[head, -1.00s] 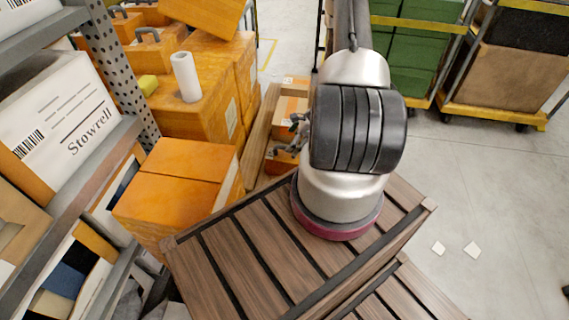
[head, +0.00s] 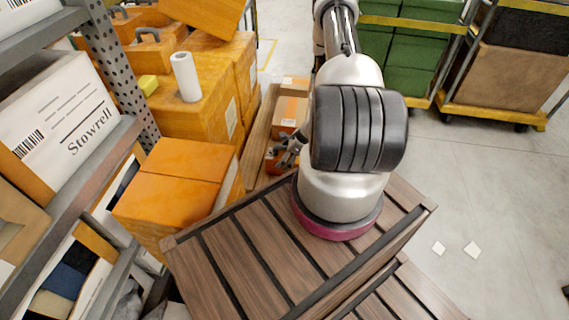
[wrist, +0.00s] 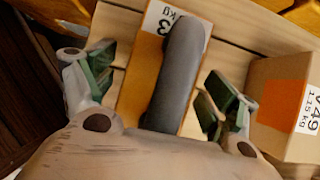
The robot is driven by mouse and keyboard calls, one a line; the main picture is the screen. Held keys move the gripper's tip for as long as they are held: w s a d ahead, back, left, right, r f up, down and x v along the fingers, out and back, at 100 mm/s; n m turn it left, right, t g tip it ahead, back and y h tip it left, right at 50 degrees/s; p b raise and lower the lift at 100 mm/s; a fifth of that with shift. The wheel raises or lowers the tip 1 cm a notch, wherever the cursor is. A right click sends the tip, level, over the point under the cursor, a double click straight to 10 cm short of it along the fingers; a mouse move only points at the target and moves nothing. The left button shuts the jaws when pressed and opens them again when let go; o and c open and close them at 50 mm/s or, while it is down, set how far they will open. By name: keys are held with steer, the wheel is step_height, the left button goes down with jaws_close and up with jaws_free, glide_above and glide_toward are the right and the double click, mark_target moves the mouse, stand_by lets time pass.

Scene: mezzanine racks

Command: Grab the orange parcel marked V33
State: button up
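In the wrist view an orange parcel (wrist: 141,85) lies between the spread fingers of my gripper (wrist: 152,92). Its white label shows a "3" and "kg"; a dark grey rounded bar crosses it and hides the rest, so I cannot read the full mark. The fingers stand apart on both sides of the parcel, with gaps visible. In the head view my gripper (head: 287,150) is beside the wooden platform, over orange parcels (head: 291,112) on a plank surface. My arm hides part of that area.
A brown box (wrist: 283,100) labelled with "49" and 1.15 kg sits right of the gripper in the wrist view. Large orange boxes (head: 178,180) and a shelf with a white Stowrell box (head: 62,105) stand left. A slatted wooden platform (head: 235,255) is in front.

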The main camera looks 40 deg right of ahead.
steer(key=c, duration=1.2)
steer(key=shift+r, duration=0.1)
steer(key=shift+c, duration=0.2)
